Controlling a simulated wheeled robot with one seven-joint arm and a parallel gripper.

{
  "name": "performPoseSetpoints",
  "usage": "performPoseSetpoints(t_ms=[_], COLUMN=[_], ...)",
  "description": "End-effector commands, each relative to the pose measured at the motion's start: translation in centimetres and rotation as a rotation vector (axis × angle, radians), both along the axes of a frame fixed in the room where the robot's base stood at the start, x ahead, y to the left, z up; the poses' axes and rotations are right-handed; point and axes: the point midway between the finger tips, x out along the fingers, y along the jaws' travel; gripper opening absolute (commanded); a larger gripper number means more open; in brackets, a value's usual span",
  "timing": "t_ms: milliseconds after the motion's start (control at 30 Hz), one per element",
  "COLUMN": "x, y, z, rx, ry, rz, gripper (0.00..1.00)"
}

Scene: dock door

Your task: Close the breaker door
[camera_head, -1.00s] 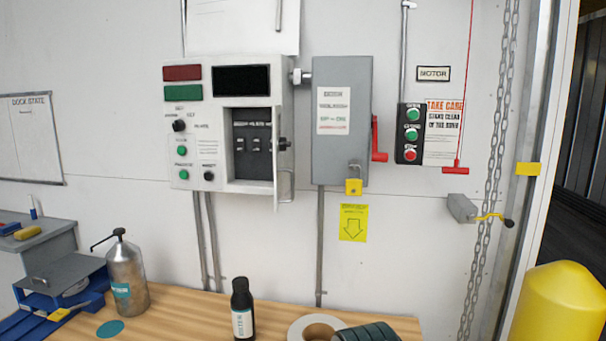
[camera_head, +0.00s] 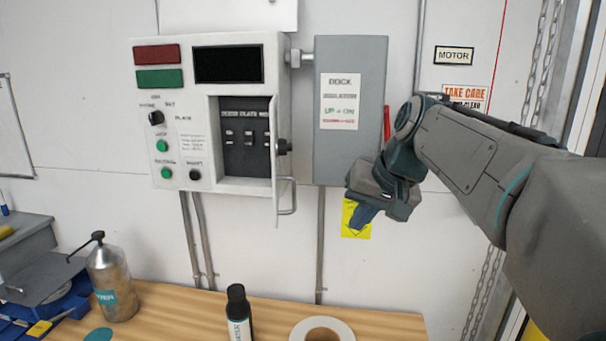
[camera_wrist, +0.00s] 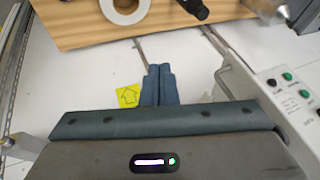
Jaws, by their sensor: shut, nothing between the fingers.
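The breaker door (camera_head: 277,165) is swung open on the right side of the control panel (camera_head: 205,190). In the wrist view the shut fingers (camera_wrist: 159,85) point toward the wall, and the panel (camera_wrist: 278,85) is at the right, upside down.
A grey isolator box (camera_head: 350,75) hangs right of the panel, close behind my gripper. A yellow arrow label (camera_head: 350,225) is partly hidden by the gripper. Below, a wooden bench (camera_head: 190,315) holds a metal canister (camera_head: 112,283), a dark bottle (camera_head: 238,312) and a tape roll (camera_head: 343,327).

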Motion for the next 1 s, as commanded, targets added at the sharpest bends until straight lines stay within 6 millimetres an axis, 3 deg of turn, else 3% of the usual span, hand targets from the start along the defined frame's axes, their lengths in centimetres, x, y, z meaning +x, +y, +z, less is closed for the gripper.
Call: performPoseSetpoints(t_ms=[33,133,233,367,567,933,1000], x=[1.3,2.9,3.9,4.5,5.5,9.0,9.2], y=[0.1,0.5,0.8,1.1,2.0,5.1,6.4], z=[2.7,5.9,8.0,8.9,7.2,1.1,1.4], rx=[0.023,0.059,0.083,0.097,0.099,0.099,0.098], ry=[-0.018,-0.046,-0.065,-0.075,-0.075,-0.074,-0.077], rz=[0.006,0.02,0.034,0.044,0.046,0.047,0.051], gripper=[0.0,0.0,0.0,0.0,0.0,0.0,0.0])
